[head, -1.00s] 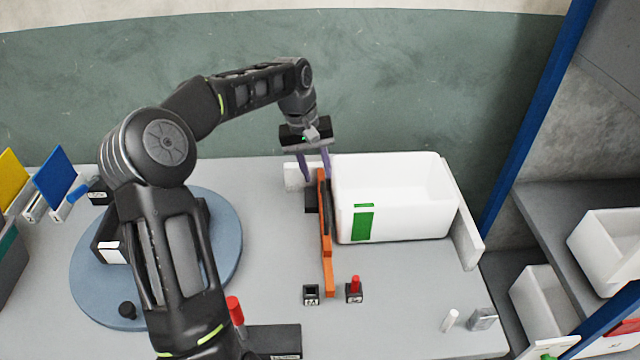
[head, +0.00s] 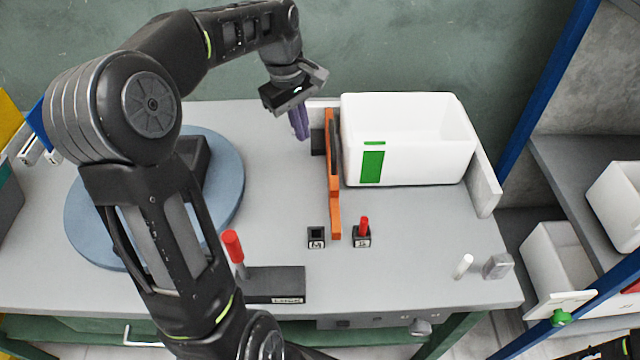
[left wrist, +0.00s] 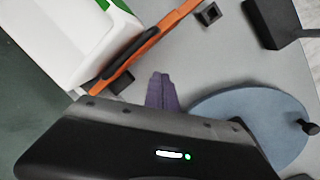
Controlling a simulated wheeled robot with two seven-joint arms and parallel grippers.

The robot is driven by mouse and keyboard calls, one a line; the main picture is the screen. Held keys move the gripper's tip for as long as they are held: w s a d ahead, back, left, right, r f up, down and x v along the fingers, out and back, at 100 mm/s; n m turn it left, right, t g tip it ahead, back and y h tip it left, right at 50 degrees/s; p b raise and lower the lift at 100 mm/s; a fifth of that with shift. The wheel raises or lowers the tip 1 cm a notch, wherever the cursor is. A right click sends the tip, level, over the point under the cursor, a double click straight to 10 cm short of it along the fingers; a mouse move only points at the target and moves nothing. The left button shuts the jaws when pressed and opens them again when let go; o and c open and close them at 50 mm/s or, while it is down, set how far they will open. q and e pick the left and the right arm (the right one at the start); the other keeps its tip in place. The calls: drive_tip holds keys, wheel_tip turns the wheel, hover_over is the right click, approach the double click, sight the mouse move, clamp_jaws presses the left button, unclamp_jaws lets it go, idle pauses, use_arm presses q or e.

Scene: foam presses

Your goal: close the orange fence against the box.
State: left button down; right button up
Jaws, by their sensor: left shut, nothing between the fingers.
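The orange fence (head: 335,205) stands on the grey table along the left side of the white box (head: 410,150), which has a green label. In the head view the fence shows close beside the box's left wall; I cannot tell whether they touch all along. The fence also shows in the left wrist view (left wrist: 160,33), with the box (left wrist: 60,35) beyond it. My left gripper (head: 301,132) is shut and empty, its purple fingers to the left of the fence's far end, apart from it. The fingers show in the left wrist view (left wrist: 161,90). My right gripper is not in view.
A blue round turntable (head: 225,205) lies left of the fence, partly under my arm. A black block with a red-handled lever (head: 270,285) is nearer. A pale end wall (head: 484,185) stands right of the box.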

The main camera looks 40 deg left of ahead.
use_arm(q)
drive_tip(key=shift+s+a+f+n+h, duration=0.15)
drive_tip(key=shift+s+f+n, duration=0.45)
drive_tip(key=shift+n, duration=1.15)
drive_tip(key=shift+s+a+f+n+h, duration=0.15)
drive_tip(key=shift+s+f+n, duration=0.4)
drive_tip(key=shift+n, duration=1.25)
drive_tip(key=shift+s+a+f+n+h, duration=0.15)
drive_tip(key=shift+s+f+n, duration=0.4)
drive_tip(key=shift+n, duration=1.2)
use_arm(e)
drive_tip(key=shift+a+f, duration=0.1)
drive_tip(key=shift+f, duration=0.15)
use_arm(q)
drive_tip(key=shift+s+d, duration=0.1)
drive_tip(key=shift+d, duration=0.05)
drive_tip(key=p+x, duration=0.1)
drive_tip(key=x, duration=0.8)
drive_tip(key=shift+d+f, duration=0.15)
drive_tip(key=w+d, duration=0.1)
drive_tip(key=w+d+p, duration=0.1)
drive_tip(key=shift+w+d+f, duration=0.15)
drive_tip(key=shift+d, duration=0.15)
drive_tip(key=shift+w+d, duration=0.25)
drive_tip(key=shift+d, duration=0.05)
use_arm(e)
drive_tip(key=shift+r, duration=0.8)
